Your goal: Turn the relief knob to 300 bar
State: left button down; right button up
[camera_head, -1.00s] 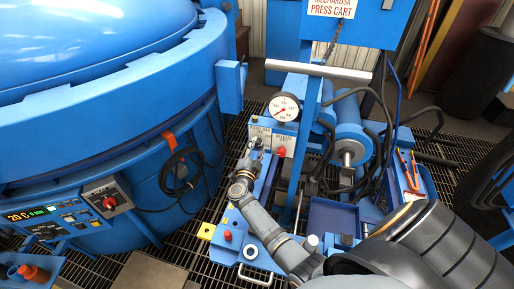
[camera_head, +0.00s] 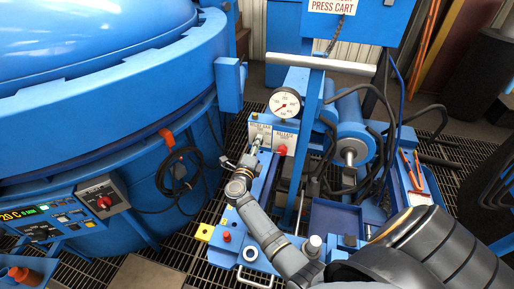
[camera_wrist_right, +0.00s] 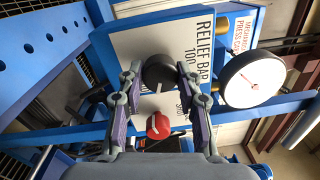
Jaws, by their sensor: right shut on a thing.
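The relief knob (camera_wrist_right: 159,70) is a dark round knob with a light pointer line. It sits on a white plate (camera_wrist_right: 203,52) lettered "RELIEF BAR" in the right wrist view. My right gripper (camera_wrist_right: 160,78) is shut on the knob, one finger on each side. In the head view my right gripper (camera_head: 253,152) reaches to the panel below the pressure gauge (camera_head: 285,104). The gauge also shows in the right wrist view (camera_wrist_right: 253,80), its needle pointing low left in the head view. The scale around the knob is partly hidden by the fingers. My left gripper is out of view.
A red knob (camera_head: 281,150) on a second plate sits close beside the relief knob; it also shows between my fingers in the wrist view (camera_wrist_right: 158,126). The blue furnace (camera_head: 120,110) fills the left. A cart post and hoses stand close on the right.

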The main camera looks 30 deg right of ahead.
jog(key=shift+f+m+b, duration=0.1)
jog(key=shift+m+b, duration=0.25)
jog(key=shift+m, duration=0.85)
jog(key=o, duration=1.2)
jog(key=shift+c, duration=0.2)
